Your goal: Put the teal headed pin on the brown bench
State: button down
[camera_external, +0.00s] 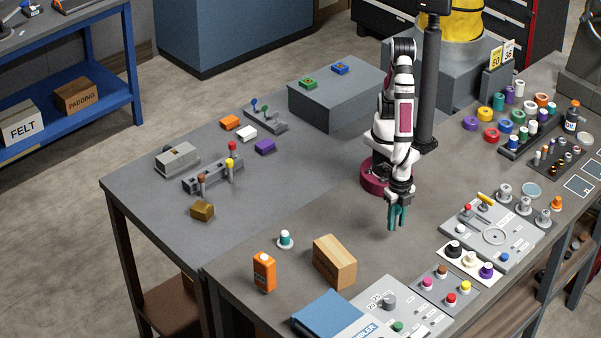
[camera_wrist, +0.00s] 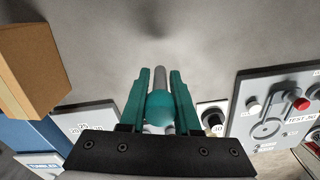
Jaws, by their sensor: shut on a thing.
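My gripper (camera_external: 397,222) hangs upright above the grey table in the external view, right of the cardboard box. In the wrist view, my gripper (camera_wrist: 159,78) has its teal fingers shut on the teal headed pin (camera_wrist: 159,108). The round teal head sits between the fingers, and the grey shank points away past the fingertips. The pin is hard to make out in the external view. A small brown block (camera_external: 202,211), the likeliest brown bench, lies on the table at the left, well away from my gripper. Nothing is seen on top of it.
A slotted grey holder (camera_external: 213,176) with several coloured pins stands behind the brown block. An orange bottle (camera_external: 264,271), a white-and-teal knob (camera_external: 285,239) and a cardboard box (camera_external: 335,261) stand left of my gripper. Panels with knobs fill the right.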

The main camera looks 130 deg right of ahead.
jog(key=w+d+r+m, duration=0.7)
jog(key=d+r+m, duration=0.1)
jog(key=d+r, duration=0.3)
jog(key=w+d+r+m, duration=0.7)
jog(key=d+r, duration=0.4)
jog(key=w+d+f+m, duration=0.1)
jog(key=w+d+f, duration=0.3)
jog(key=d, duration=0.4)
jog(key=w+d+f, duration=0.4)
jog(key=w+d, duration=0.1)
jog(key=d, duration=0.3)
jog(key=m, duration=0.2)
send_over(217, 189)
notch_tip(217, 189, down, 15)
notch_tip(217, 189, down, 10)
jog(key=shift+a+r, duration=0.1)
jog(key=shift+r, duration=0.15)
jog(key=shift+f, duration=0.1)
